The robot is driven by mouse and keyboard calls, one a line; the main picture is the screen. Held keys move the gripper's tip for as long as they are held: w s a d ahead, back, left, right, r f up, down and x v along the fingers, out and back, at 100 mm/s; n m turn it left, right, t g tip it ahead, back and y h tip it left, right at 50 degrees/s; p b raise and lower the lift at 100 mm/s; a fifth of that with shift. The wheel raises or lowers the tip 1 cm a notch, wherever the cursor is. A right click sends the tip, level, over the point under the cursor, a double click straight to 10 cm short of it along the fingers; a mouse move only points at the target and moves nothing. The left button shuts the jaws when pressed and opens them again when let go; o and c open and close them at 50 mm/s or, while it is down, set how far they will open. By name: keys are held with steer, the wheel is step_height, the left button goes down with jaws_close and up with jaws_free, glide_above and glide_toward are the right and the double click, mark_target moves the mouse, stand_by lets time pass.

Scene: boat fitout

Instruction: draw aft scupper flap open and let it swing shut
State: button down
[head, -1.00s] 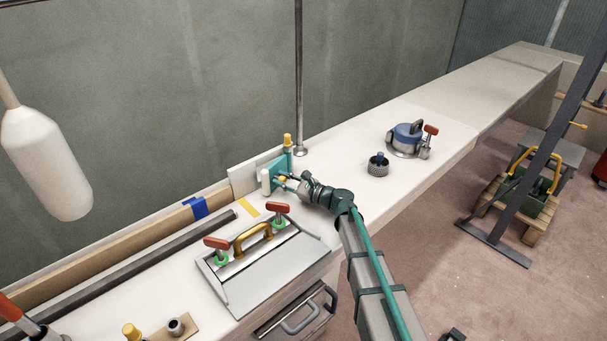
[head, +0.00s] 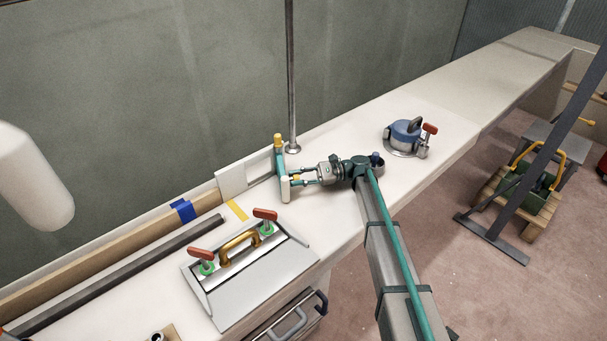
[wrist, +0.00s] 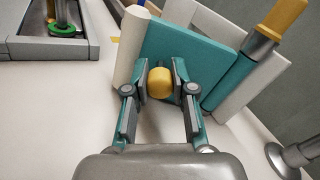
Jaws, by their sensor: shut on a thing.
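The aft scupper flap (wrist: 190,58) is a teal panel hinged on a post with a yellow cap (head: 278,140). In the head view the flap (head: 281,167) stands nearly edge-on, swung out from the white backing plate (head: 232,181). A white cylinder (head: 285,188) runs along its free edge; it also shows in the wrist view (wrist: 131,46). A round yellow knob (wrist: 160,83) sits on the flap's face. My gripper (wrist: 159,92) has its fingers on both sides of the knob, shut on it. In the head view my gripper (head: 304,178) reaches the flap from the right.
A grey hatch (head: 250,275) with red-handled clamps and an amber handle lies nearer on the bench. A blue-lidded fitting (head: 405,134) stands to the right. A metal pole (head: 291,80) rises behind the flap. Bare bench (head: 340,140) lies beyond the flap.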

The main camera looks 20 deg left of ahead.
steer(key=shift+w+d+n, duration=0.1)
steer(key=shift+w+n, duration=0.1)
steer(key=shift+n, duration=0.1)
steer(key=shift+g+h, duration=0.3)
steer(key=c, duration=0.9)
jaws_free()
steer(key=shift+c, duration=0.2)
step_height(320, 180, up, 10)
